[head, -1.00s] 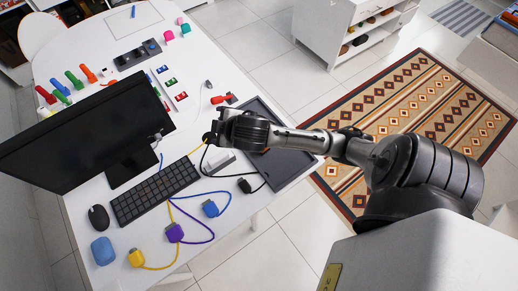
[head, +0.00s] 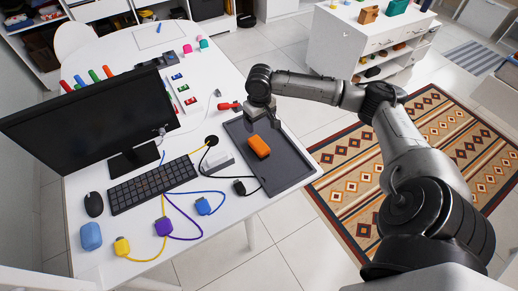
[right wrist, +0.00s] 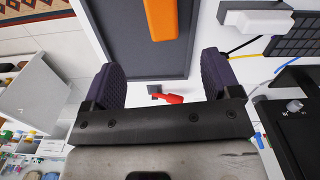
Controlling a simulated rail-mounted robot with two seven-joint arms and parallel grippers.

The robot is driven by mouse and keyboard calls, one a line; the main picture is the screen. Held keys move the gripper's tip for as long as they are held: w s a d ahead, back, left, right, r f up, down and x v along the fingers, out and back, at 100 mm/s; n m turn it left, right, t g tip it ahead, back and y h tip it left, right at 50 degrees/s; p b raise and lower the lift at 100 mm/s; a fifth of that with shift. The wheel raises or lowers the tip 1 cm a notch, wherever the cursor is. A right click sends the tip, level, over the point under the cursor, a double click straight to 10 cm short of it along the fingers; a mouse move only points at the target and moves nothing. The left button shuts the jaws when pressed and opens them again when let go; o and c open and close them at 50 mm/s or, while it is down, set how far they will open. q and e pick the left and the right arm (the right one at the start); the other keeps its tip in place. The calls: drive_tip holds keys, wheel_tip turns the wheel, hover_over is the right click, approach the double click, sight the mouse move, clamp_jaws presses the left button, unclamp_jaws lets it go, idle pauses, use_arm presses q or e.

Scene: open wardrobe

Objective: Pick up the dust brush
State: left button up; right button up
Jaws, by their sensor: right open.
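A small red-handled tool with a dark end, which looks like the dust brush (head: 228,106), lies on the white desk just beyond the dark tray (head: 293,180). It also shows in the right wrist view (right wrist: 171,98), between the fingers and partly hidden by my gripper's body. My right gripper (head: 258,114) is over the tray's far end, just right of the red tool. In the right wrist view its two padded fingers (right wrist: 163,75) are wide apart with nothing between the tips. My left gripper is out of view.
An orange block (head: 259,146) lies in the tray. A white power strip (head: 220,160) and several cables lie left of the tray. The keyboard (head: 152,187) and monitor (head: 90,115) stand farther left. The tray lies along the desk's right edge.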

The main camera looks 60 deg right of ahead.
hover_over(259, 144)
drive_tip(key=shift+m, duration=0.3)
wheel_tip(259, 144, down, 7)
drive_tip(key=shift+s+f+b, duration=0.1)
drive_tip(key=shift+f+b, duration=0.1)
drive_tip(key=shift+b, duration=0.1)
drive_tip(key=shift+f, duration=3.3)
drive_tip(key=shift+c, duration=0.4)
drive_tip(key=c, duration=1)
drive_tip(key=shift+o, duration=0.2)
drive_tip(key=shift+r, duration=0.15)
